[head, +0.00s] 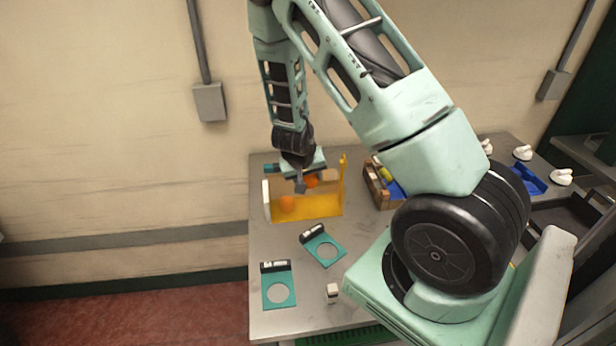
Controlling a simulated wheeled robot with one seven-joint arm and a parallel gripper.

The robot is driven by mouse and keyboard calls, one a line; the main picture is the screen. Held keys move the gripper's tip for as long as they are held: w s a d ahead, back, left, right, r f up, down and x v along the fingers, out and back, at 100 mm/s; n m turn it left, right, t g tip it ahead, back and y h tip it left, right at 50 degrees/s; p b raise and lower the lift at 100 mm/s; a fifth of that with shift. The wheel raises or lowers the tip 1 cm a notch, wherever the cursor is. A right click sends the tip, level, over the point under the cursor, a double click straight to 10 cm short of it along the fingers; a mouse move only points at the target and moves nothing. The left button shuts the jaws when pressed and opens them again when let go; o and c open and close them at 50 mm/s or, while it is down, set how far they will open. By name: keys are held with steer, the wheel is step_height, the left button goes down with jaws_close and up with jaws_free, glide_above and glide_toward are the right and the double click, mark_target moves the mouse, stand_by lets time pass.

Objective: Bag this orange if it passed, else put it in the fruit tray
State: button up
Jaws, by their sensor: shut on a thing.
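My gripper (305,184) points down over the yellow bag (325,208), which stands open at the back left of the table. It is shut on an orange (313,181), partly hidden by the fingers. Another orange (287,203) shows at the bag's left side, low down, seemingly inside it. Two teal plates with round grey discs and black display blocks lie in front: one at the front left (268,297), one nearer the bag (312,250). The display writing is too small to read. A wooden tray (371,188) holding yellow fruit stands right of the bag, partly hidden by my arm.
A small white-and-dark block (333,292) stands near the table's front. A blue tray (530,178) and several white objects (561,177) are at the back right. My arm hides the table's middle right. Bare table (300,320) shows around the teal plates.

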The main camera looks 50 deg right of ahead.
steer(key=shift+f+b, duration=2.1)
steer(key=shift+f, duration=0.65)
steer(key=o, duration=1.1)
steer(key=shift+r+p, duration=4)
steer(key=shift+r, duration=0.05)
